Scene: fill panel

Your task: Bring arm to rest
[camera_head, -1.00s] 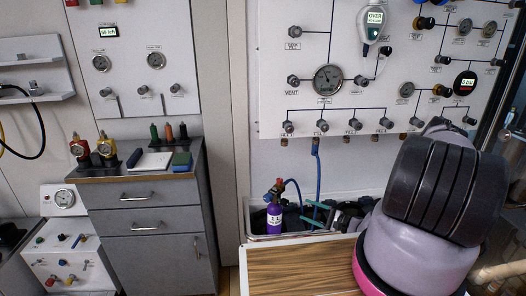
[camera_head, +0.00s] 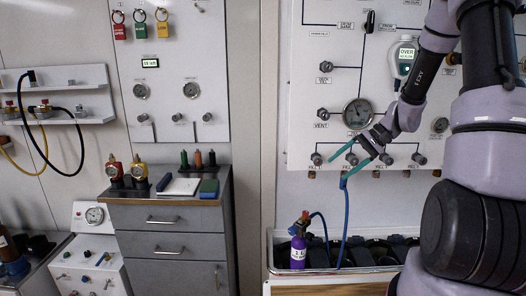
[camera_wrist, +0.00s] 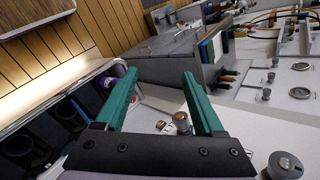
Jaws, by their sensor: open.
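My gripper (camera_head: 345,165) is in front of the lower part of the fill panel (camera_head: 305,95), beside the row of fill knobs in the picture. Its two teal fingers are apart, and they also show in the wrist view (camera_wrist: 159,75). Nothing is held between them; a panel knob (camera_wrist: 182,122) shows beyond the gap. My arm is raised and bent at the right of the head view, covering part of the panel.
A purple cylinder (camera_head: 299,252) stands at the left of the trough below the panel. A blue hose (camera_head: 346,225) hangs from near the fill knobs, its top overlapped by my gripper. A grey drawer cabinet (camera_head: 165,235) stands left. A wooden top (camera_head: 330,287) lies in front.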

